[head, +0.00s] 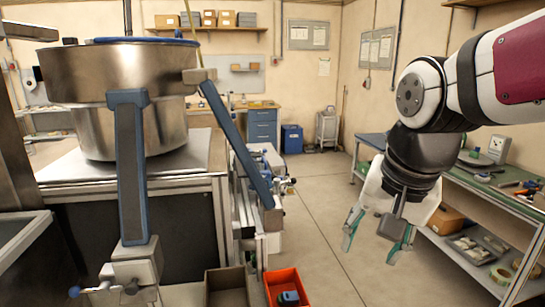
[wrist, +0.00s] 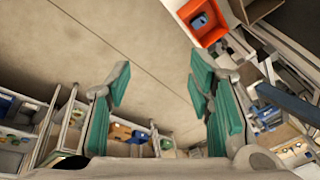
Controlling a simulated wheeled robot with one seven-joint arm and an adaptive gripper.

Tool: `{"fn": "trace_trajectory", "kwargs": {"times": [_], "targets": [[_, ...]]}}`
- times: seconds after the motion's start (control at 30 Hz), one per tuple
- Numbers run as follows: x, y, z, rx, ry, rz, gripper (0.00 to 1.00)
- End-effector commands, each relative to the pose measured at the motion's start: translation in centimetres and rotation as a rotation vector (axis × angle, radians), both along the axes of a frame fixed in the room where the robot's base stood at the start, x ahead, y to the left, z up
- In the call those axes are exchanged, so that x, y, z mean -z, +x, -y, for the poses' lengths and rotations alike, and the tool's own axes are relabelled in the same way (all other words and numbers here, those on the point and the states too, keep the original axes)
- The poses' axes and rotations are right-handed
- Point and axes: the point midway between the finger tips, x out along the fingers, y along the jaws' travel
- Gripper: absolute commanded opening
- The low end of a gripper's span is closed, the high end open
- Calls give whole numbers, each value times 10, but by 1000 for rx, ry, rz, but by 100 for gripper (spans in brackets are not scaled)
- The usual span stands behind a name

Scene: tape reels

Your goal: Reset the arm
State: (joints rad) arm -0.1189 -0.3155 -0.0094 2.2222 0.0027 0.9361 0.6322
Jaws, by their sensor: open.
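My gripper (head: 377,238) hangs from my arm at the right of the head view, fingers pointing down over the bare floor. Its fingers with green pads are spread apart, with nothing between them. In the wrist view my gripper (wrist: 160,95) also shows open and empty, with the floor beyond it. It touches nothing that I can see.
A large metal bowl machine (head: 120,90) stands at the left. An orange bin (head: 287,282) and a brown bin (head: 228,285) sit at the bottom middle. A green-topped workbench (head: 485,180) with a lower shelf runs along the right. The middle floor (head: 310,200) is clear.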

Motion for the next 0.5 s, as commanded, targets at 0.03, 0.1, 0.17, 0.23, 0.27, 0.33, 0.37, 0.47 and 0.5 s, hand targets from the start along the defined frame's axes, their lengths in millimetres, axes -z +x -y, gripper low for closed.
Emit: {"fn": "trace_trajectory", "kwargs": {"times": [0.03,0.1,0.17,0.23,0.27,0.33,0.37,0.47,0.5], "targets": [[-4,-13,6,-46,-17,27,48],[-6,-30,13,-119,-46,56,48],[-7,-44,18,-181,-73,82,48],[-6,-59,23,-250,-108,111,48],[-6,-66,25,-278,-122,121,48],[-4,-78,29,-339,-155,145,48],[-3,-83,31,-361,-168,153,48],[0,-95,34,-423,-205,174,48],[1,-98,35,-442,-216,180,48]]}}
